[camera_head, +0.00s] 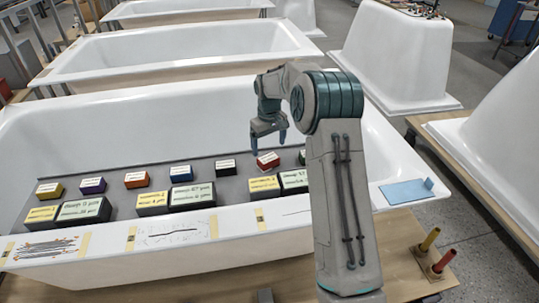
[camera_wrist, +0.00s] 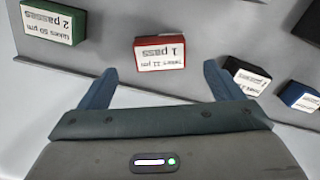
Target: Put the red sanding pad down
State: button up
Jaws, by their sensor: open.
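The red sanding pad (camera_head: 268,163) lies on the grey strip inside the near bathtub, its white label up. In the wrist view the pad (camera_wrist: 146,40) is just beyond my fingertips, and its label reads "1 pass". My gripper (camera_head: 268,138) hangs over the tub, close above the pad. In the wrist view my gripper (camera_wrist: 160,72) is open, with its blue fingers spread wider than the pad and nothing between them. The pad looks apart from both fingers.
A green pad (camera_wrist: 35,22), a black pad (camera_wrist: 235,67) and a blue pad (camera_wrist: 290,92) flank it. Larger labelled blocks (camera_head: 193,196) stand along the tub's near side. A light-blue plate (camera_head: 402,192) lies on the right rim. Grey strip around the red pad is bare.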

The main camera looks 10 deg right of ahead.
aim_at(269, 159)
jog(key=s+r+m+t, duration=0.1)
jog(key=s+r+m, duration=0.1)
jog(key=s+r, duration=1.35)
jog(key=s+f+m+t, duration=0.1)
jog(key=s+f+m, duration=0.1)
jog(key=s, duration=2)
jog(key=shift+a+f+m, duration=0.15)
jog(key=shift+f+m, duration=0.15)
jog(key=shift+f, duration=0.6)
